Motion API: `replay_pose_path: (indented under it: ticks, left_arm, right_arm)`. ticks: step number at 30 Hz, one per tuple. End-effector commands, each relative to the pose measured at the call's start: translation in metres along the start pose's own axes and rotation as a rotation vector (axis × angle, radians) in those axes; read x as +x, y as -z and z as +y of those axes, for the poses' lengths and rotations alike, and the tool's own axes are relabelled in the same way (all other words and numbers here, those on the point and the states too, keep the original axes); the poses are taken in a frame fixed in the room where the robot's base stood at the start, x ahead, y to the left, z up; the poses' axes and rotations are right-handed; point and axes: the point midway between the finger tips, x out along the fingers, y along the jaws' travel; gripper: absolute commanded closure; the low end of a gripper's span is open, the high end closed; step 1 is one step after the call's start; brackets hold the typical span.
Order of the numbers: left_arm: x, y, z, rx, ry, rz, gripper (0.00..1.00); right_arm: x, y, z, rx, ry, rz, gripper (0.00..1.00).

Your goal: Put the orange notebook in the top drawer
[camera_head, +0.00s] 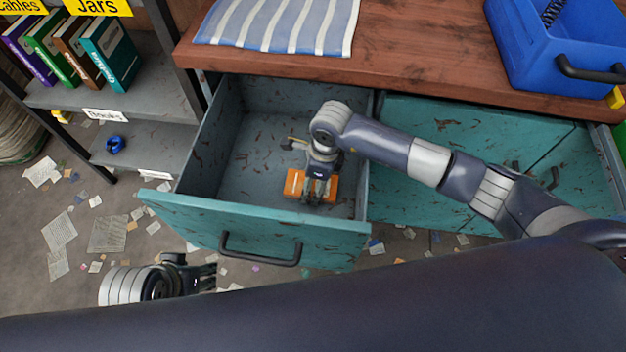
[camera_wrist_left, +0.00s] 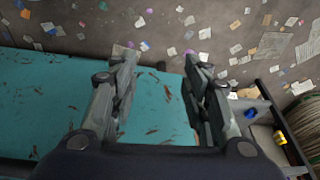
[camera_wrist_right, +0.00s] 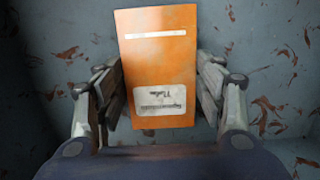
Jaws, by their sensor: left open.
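The orange notebook (camera_head: 295,184) lies inside the pulled-out top drawer (camera_head: 255,218), at or close to its floor. My right gripper (camera_head: 315,195) reaches down into the drawer over the notebook. In the right wrist view the notebook (camera_wrist_right: 158,65) sits between the two fingers (camera_wrist_right: 159,75), which are spread wide and lie close against its long edges. Whether they press on it cannot be told. My left gripper (camera_head: 212,277) is open and empty, in front of the drawer near the handle. In the left wrist view its fingers (camera_wrist_left: 160,65) are apart above the teal drawer front (camera_wrist_left: 155,110).
A wooden top (camera_head: 420,60) holds a striped cloth (camera_head: 280,22) and a blue bin (camera_head: 550,50). A grey shelf (camera_head: 60,98) with books stands at the left. Paper scraps cover the floor. My right arm crosses over the closed teal fronts (camera_head: 450,125).

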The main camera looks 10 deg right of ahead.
Motion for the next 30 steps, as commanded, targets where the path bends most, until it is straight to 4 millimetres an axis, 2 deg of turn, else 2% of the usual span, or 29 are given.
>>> replay_pose_path:
  ticks: [12,16,19,21,30]
  left_arm:
    - [-0.001,0.0,0.0,0.0,0.0,0.0,0.57]
    - [-0.006,0.002,0.0,0.0,0.0,0.002,0.57]
    - [-0.003,0.004,0.0,0.0,-0.001,0.003,0.57]
    - [0.011,0.002,0.001,0.001,-0.002,-0.013,0.57]
    - [0.054,-0.002,0.003,0.003,-0.006,-0.032,0.57]
  right_arm:
    - [-0.001,0.0,0.0,0.0,0.0,0.001,0.19]
    - [-0.009,-0.001,-0.001,0.0,0.001,0.0,0.19]
    - [-0.026,-0.001,-0.001,-0.001,0.003,0.0,0.19]
    - [-0.04,-0.001,-0.001,-0.001,0.004,0.0,0.19]
    - [-0.099,-0.001,-0.001,0.0,0.003,-0.001,0.19]
